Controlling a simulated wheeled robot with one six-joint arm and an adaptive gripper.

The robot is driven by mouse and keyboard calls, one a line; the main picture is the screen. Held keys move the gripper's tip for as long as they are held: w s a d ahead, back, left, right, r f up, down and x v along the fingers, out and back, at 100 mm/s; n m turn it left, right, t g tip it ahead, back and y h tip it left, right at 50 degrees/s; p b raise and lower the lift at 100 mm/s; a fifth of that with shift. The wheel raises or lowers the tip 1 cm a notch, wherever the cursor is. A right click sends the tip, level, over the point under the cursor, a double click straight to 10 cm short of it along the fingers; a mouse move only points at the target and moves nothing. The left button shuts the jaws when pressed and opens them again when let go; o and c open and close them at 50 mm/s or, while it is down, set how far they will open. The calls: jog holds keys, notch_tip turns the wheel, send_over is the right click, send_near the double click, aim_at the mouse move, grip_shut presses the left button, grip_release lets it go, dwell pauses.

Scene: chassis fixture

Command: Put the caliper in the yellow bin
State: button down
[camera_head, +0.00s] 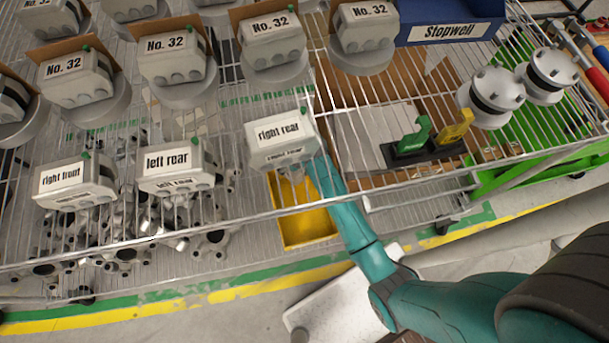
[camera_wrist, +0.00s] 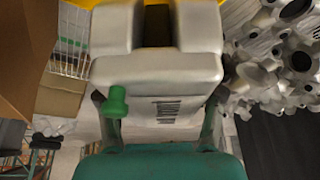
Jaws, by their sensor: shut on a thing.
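The caliper is a grey block with a green pin and a "right rear" label (camera_head: 280,142) in the head view. It fills the upper middle of the wrist view (camera_wrist: 155,80), with its slot facing up the picture. My gripper (camera_wrist: 156,118) has a finger on each side of it and is shut on it. In the head view the fingers are mostly hidden beneath the caliper. The yellow bin (camera_head: 307,228) is just below the caliper in the picture, behind shelf wires. Yellow edges also show at the top of the wrist view (camera_wrist: 235,18).
Similar blocks labelled "left rear" (camera_head: 176,170) and "right front" (camera_head: 75,184) stand to the left. Several "No. 32" units (camera_head: 172,55) line the back. Metal castings (camera_wrist: 285,50) lie right of the caliper in the wrist view. A black holder (camera_head: 425,150) stands to the right.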

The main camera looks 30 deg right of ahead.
jog(key=f+n, duration=0.1)
jog(key=n, duration=0.1)
jog(key=f+n+y, duration=0.1)
jog(key=f+n, duration=0.1)
jog(key=d+f+n+g+y, duration=0.1)
jog(key=f+n, duration=0.1)
jog(key=shift+s+f+n, duration=0.15)
jog(key=shift+s+n, duration=0.15)
notch_tip(320, 180, down, 13)
jog(key=n+g+y, duration=0.1)
jog(key=n, duration=0.3)
jog(key=shift+s+a+n+g, duration=0.2)
jog(key=shift+s+n+g, duration=0.1)
jog(key=shift+s+g, duration=0.15)
jog(key=shift+f, duration=0.6)
jog(key=shift+c, duration=0.8)
grip_release()
jog(key=shift+s, duration=0.1)
jog(key=v, duration=1.3)
jog(key=shift+a, duration=0.15)
